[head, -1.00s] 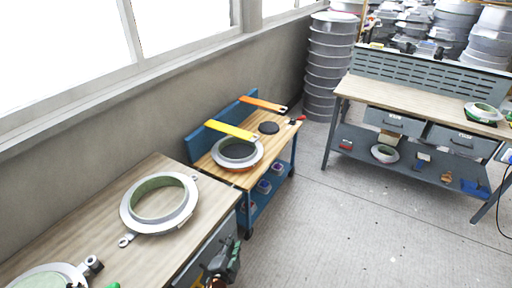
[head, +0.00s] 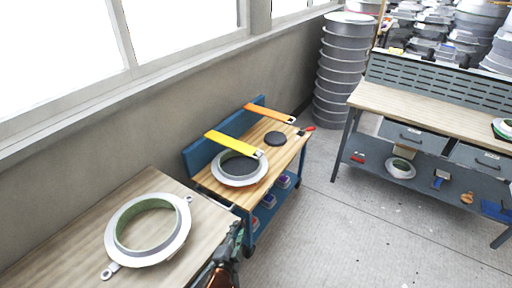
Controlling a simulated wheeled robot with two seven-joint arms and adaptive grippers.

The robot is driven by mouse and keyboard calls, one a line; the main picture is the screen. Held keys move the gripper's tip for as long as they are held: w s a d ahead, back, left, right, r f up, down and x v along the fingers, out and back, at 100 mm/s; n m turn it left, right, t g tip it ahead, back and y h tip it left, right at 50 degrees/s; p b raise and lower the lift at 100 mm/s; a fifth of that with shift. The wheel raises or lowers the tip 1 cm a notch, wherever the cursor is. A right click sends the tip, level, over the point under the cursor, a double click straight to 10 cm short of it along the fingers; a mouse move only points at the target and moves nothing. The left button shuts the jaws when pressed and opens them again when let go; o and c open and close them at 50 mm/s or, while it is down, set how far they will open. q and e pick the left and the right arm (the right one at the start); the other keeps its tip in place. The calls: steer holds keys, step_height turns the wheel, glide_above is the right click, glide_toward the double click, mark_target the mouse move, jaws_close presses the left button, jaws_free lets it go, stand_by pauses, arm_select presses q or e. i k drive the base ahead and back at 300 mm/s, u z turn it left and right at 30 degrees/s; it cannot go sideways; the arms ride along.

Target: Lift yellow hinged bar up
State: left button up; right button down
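The yellow bar (head: 233,144) lies at a slant over the far part of a grey-rimmed ring mould (head: 239,169). One end is at the blue back panel (head: 204,162) of the small wooden-topped bench (head: 276,159). Its free end, with a small metal end piece, reaches over the mould toward the front. A similar orange bar (head: 269,112) is behind it, also reaching out from the panel. A dark, cluttered shape at the bottom edge may include my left gripper (head: 222,268); its fingers cannot be made out. It is apart from the yellow bar. My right gripper does not show.
A nearer wooden bench (head: 75,245) carries a large ring mould (head: 118,253). A dark disc (head: 275,138) lies on the small bench. A grey workbench (head: 430,110) stands at right. Stacked grey moulds (head: 338,75) fill the corner. Floor (head: 330,235) is clear between the benches.

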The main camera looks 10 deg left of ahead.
mark_target(247, 149)
steer(key=i, duration=1.35)
steer(key=z, duration=0.05)
